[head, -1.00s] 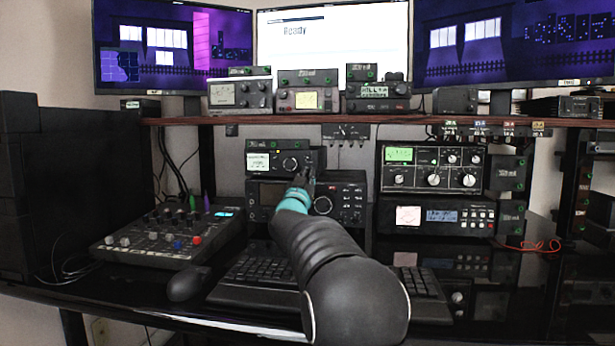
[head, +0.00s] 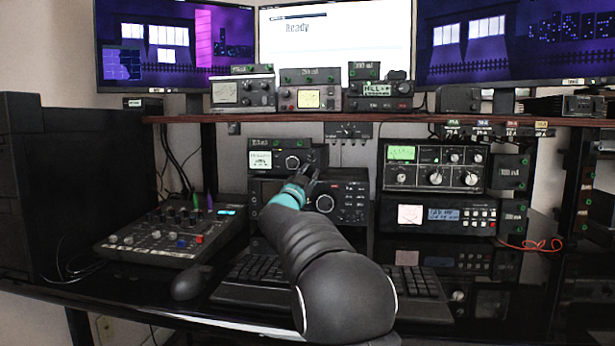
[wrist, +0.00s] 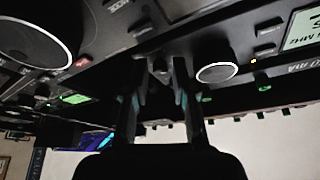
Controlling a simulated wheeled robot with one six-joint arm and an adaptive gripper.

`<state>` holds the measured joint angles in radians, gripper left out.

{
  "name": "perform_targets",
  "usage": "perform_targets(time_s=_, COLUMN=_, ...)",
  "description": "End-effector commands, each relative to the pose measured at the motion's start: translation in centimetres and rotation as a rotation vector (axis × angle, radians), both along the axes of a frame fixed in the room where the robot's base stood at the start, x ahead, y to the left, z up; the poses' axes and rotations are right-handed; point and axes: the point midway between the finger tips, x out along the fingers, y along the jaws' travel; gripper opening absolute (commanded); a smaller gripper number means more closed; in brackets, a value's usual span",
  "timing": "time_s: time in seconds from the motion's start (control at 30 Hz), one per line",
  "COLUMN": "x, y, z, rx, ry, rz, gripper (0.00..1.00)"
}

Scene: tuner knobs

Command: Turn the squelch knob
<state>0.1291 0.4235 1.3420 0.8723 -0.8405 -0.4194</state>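My gripper (head: 313,171) is in front of the stacked radios, between the round knob (head: 293,162) of the upper small radio (head: 260,144) and the large dial (head: 325,203) of the lower radio (head: 352,204). In the wrist view my gripper's two fingers (wrist: 160,68) are apart, with a small dark control showing between their tips. I cannot tell whether they touch it. A silver-faced knob (wrist: 217,73) is right of the fingers and a large dial (wrist: 32,38) is at the upper left. No squelch label is readable, so I cannot tell which knob it is.
A shelf (head: 400,117) with small radios runs above. More stacked radios (head: 432,178) stand at right.

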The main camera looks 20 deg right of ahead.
Motion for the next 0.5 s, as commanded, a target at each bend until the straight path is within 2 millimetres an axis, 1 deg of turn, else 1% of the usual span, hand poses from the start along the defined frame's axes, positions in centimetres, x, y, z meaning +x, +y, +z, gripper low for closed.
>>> perform_targets(time_s=0.13, x=-0.5, y=0.5, z=-0.2, rx=0.0, ry=0.0, rz=0.0, gripper=0.26)
perform_targets(time_s=0.23, x=-1.3, y=1.4, z=-0.6, rx=0.001, ry=0.001, rz=0.002, gripper=0.26)
perform_targets(time_s=0.5, x=-4.8, y=4.9, z=-2.4, rx=-0.001, ry=0.001, rz=0.003, gripper=0.26)
